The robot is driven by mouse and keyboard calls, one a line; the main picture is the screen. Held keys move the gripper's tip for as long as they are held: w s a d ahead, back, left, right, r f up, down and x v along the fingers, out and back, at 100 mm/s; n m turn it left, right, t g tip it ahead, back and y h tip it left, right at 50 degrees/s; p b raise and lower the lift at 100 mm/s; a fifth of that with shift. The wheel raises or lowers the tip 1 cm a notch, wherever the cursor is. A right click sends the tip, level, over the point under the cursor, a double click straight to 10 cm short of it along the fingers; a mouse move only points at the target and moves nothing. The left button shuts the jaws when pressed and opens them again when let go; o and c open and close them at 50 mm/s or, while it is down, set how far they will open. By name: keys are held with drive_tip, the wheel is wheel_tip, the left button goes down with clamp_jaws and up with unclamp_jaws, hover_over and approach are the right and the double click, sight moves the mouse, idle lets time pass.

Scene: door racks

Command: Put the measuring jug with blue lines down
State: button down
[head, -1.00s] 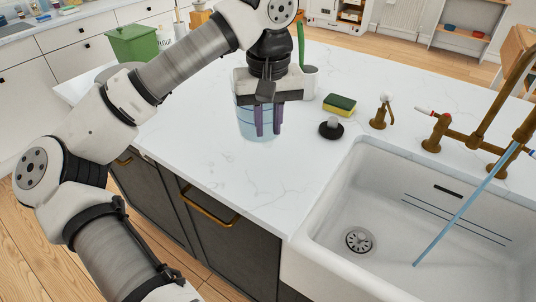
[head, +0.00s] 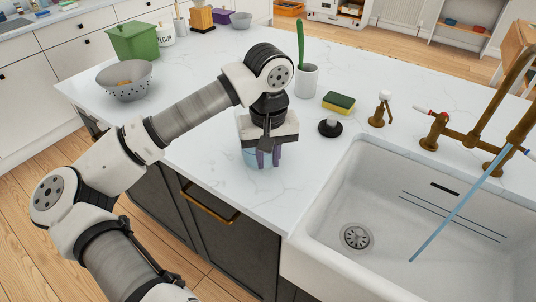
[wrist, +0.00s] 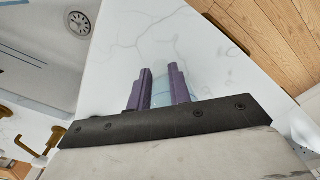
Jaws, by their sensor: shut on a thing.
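The measuring jug (head: 249,157) is clear, bluish plastic with blue lines. In the head view it is mostly hidden behind my gripper (head: 269,160), above the white counter near its front edge. My gripper points down with its purple fingers shut on the jug's wall. In the wrist view the jug (wrist: 161,90) shows as a pale bluish shape between the two fingers (wrist: 160,88). I cannot tell whether the jug's base touches the counter.
The white sink (head: 350,215) lies to the right, with a brass tap (head: 436,130) behind it. A black stopper (head: 330,127), sponge (head: 339,102) and white cup (head: 306,80) stand right and behind. A grey colander (head: 126,82) and green bin (head: 134,42) stand at the left. Counter around the jug is clear.

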drive_tip(key=c, duration=1.7)
unclamp_jaws()
drive_tip(key=shift+f, duration=0.15)
drive_tip(key=shift+c, duration=0.2)
drive_tip(key=o, duration=0.5)
drive_tip(key=shift+c, duration=0.2)
drive_tip(key=shift+r, duration=0.2)
wheel_tip(320, 180, up, 12)
drive_tip(key=shift+s+b, duration=0.1)
drive_tip(key=shift+b, duration=0.9)
